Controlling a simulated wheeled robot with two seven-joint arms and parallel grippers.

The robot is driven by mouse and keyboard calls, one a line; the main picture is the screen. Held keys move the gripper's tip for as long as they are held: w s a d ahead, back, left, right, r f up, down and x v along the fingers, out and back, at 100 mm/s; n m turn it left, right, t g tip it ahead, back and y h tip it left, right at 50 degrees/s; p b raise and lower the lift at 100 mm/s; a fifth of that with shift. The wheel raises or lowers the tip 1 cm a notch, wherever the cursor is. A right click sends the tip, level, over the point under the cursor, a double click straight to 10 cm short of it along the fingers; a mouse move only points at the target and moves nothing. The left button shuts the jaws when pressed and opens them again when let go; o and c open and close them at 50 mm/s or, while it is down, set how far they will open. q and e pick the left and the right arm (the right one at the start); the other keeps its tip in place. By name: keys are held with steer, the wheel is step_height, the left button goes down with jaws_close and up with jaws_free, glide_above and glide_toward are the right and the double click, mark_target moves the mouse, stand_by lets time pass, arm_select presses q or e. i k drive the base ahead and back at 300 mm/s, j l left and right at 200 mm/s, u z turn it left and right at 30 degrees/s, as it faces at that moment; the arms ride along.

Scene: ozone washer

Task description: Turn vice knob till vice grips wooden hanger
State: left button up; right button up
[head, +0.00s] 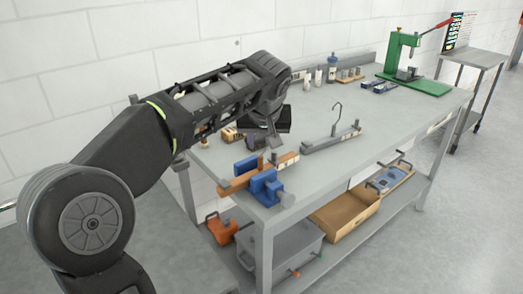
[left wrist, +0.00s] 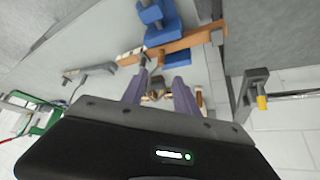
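The blue vice (head: 264,186) stands at the near left corner of the grey bench. A brown wooden hanger bar (head: 238,182) lies across it, between its blue parts; whether the jaws press on it I cannot tell. A grey knob-like end (head: 287,200) sticks out of the vice's front. In the left wrist view the vice (left wrist: 163,38) and wooden hanger (left wrist: 202,38) show beyond the fingertips. My left gripper (left wrist: 160,78) is open, with nothing held between its purple fingers. In the head view it hangs just behind the vice. My right gripper is not in view.
A grey hanger (head: 332,142) with a metal hook lies right of the vice. Small bottles (head: 318,77) and a green press (head: 400,60) stand farther back. The lower shelf holds a cardboard box (head: 345,212) and an orange item (head: 221,229). The bench's right middle is clear.

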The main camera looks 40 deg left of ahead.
mark_target(287, 200)
steer(key=u, duration=1.3)
